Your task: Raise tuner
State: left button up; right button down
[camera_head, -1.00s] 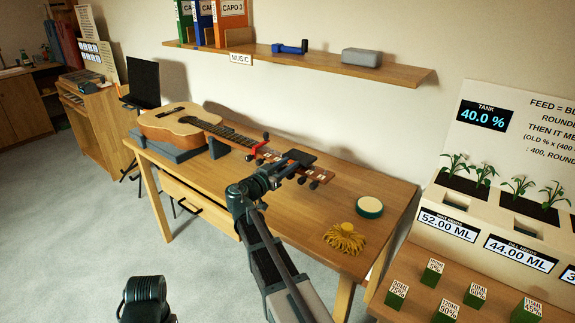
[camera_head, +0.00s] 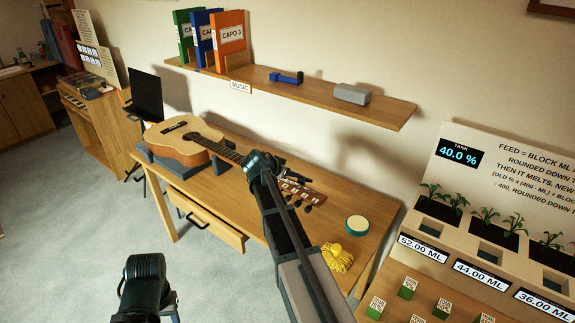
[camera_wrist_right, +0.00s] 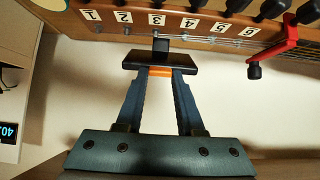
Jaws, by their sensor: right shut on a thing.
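The guitar (camera_head: 190,140) lies on its rest, its headstock (camera_head: 302,192) pointing right, with labels 1 to 6 showing in the right wrist view (camera_wrist_right: 170,20). The tuner is a black bar (camera_wrist_right: 150,61) with an orange strip, held between the fingertips of my right gripper (camera_wrist_right: 160,72). A small dark piece of it reaches the headstock edge; I cannot tell whether it is clamped there. In the head view the dark tuner (camera_head: 295,177) is partly hidden by my right arm. My left gripper's jaws do not show.
A red capo (camera_wrist_right: 283,48) sits beside the headstock labels. On the table (camera_head: 232,190) are a round green-rimmed tin (camera_head: 357,224) and a yellow tufted thing (camera_head: 337,257). A wall shelf (camera_head: 320,103) with binders hangs above. A planter stand (camera_head: 480,245) is at right.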

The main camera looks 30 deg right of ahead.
jog(key=d+r+y+p, duration=0.1)
jog(key=p, duration=0.1)
jog(key=w+d+g+y+p, duration=0.1)
jog(key=p, duration=0.1)
jog(key=d+r+y+p, duration=0.1)
jog(key=y+p, duration=0.1)
jog(key=shift+w+d+r+g, duration=0.1)
jog(key=shift+w+r+g, duration=0.15)
jog(key=shift+r+g, duration=0.1)
jog(key=shift+w+d+g+y+p, duration=0.25)
jog(key=shift+d+y+p, duration=0.3)
jog(key=shift+y+p, duration=0.2)
jog(key=shift+w+d, duration=0.1)
jog(key=shift+d, duration=0.25)
jog(key=shift+w+d, duration=0.1)
jog(key=shift+d, duration=0.1)
jog(key=c, duration=0.5)
grip_release()
jog(key=shift+a+r, duration=0.1)
jog(key=p+v, duration=1.3)
jog(key=shift+a+r, duration=0.2)
jog(key=shift+r, duration=0.1)
